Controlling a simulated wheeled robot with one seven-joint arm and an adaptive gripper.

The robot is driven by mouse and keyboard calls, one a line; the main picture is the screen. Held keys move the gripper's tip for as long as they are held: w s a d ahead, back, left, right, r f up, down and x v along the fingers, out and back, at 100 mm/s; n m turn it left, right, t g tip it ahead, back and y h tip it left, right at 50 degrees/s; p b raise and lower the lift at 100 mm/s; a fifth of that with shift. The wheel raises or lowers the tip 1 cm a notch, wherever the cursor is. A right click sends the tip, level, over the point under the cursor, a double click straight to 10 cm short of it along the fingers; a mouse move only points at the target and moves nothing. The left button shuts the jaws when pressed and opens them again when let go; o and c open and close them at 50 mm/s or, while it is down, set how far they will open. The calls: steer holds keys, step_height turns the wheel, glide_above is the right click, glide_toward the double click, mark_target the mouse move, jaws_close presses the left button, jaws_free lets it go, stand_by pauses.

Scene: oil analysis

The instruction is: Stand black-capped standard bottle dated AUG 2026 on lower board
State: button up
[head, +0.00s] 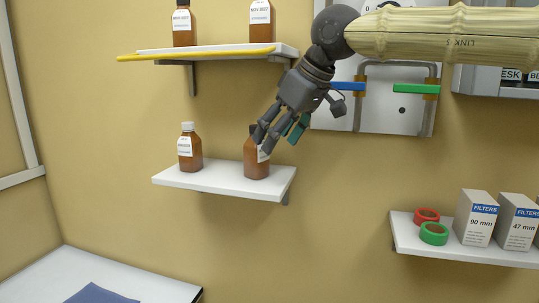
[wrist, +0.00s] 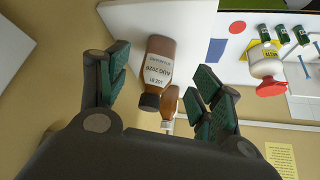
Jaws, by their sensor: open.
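The amber bottle with a black cap (wrist: 149,102) and a label reading AUG 2026 (wrist: 158,68) shows between my open fingers in the wrist view. In the head view an amber bottle (head: 257,168) stands upright at the right of the lower board (head: 223,184), its top hidden behind my fingers; it appears to be the same bottle. My gripper (head: 277,137) is open at this bottle's upper part, coming from the upper right. The wrist view shows a finger on each side of it (wrist: 161,75). Whether they touch it is unclear.
A white-capped amber bottle (head: 189,148) stands at the lower board's left. A right shelf (head: 465,249) holds tape rolls and filter boxes (head: 475,218). A white table lies below left.

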steer(key=shift+v, duration=2.3)
